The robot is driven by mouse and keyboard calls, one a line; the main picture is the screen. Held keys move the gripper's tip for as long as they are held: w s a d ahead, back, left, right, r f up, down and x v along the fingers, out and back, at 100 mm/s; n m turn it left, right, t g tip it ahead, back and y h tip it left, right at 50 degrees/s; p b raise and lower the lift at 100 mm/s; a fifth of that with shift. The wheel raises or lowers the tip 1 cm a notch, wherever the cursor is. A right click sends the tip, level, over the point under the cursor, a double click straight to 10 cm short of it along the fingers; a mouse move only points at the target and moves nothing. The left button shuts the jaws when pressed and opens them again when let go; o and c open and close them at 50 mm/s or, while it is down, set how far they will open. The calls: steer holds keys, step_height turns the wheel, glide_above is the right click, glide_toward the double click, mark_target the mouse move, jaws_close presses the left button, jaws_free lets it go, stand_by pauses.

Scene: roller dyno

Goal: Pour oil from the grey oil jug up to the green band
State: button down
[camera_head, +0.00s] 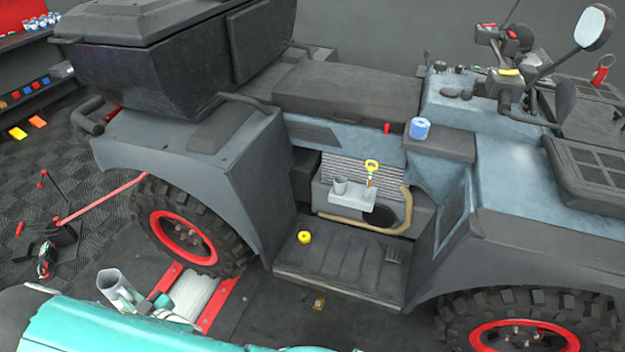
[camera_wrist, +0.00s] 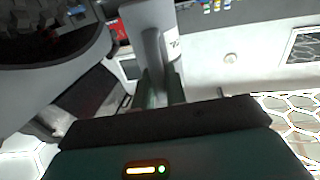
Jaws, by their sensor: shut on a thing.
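The grey oil jug (camera_head: 109,282) is at the lower left of the head view, upright or slightly tilted, its open top facing up. In the wrist view the jug (camera_wrist: 153,45) stands between the two fingers of my gripper (camera_wrist: 162,88), which is shut on it. My gripper (camera_head: 128,300) is low beside the rear wheel, well away from the engine. A grey fitting with a short open tube (camera_head: 341,186) sits on the engine side, with a yellow-handled dipstick (camera_head: 371,168) beside it. I cannot make out a green band or any oil level.
A yellow cap (camera_head: 304,237) lies on the footboard (camera_head: 340,275). A blue roll (camera_head: 419,128) sits on the vehicle's side ledge. The rear wheel (camera_head: 185,235) rests by red-framed rollers (camera_head: 215,305). A red strap (camera_head: 100,197) runs to a floor stand. A tan hose (camera_head: 365,228) curves below the engine.

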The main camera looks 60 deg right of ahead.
steer(key=shift+s+d+r, duration=0.15)
steer(key=shift+s+d, duration=0.05)
steer(key=shift+s, duration=0.15)
steer(key=shift+w+a+f, duration=0.1)
steer(key=shift+w+f, duration=0.1)
steer(key=shift+w, duration=0.05)
steer(key=shift+s+r, duration=0.15)
steer(key=shift+s, duration=0.05)
steer(key=shift+w, duration=0.2)
